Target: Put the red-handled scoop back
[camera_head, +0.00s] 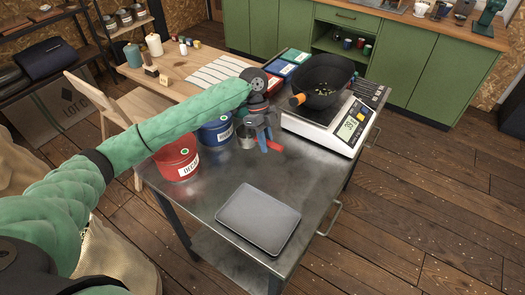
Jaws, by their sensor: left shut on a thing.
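My left gripper (264,136) is above the metal cart, right of the blue tin, with its fingers pointing down. It is shut on the red-handled scoop, whose metal cup (245,139) shows to the left of the fingers. A red part (275,146), which looks like the handle, shows at the fingertips; the fingers hide much of the scoop. The blue tin (216,132) and the red tin (177,158) stand at the cart's left side, partly behind my left arm. My right gripper is not in view.
A digital scale (345,139) with a black pan (322,80) of beans stands at the cart's back right. A grey flat tray (258,217) lies near the front of the metal cart (300,180). A wooden table (188,68) with a chair stands behind left.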

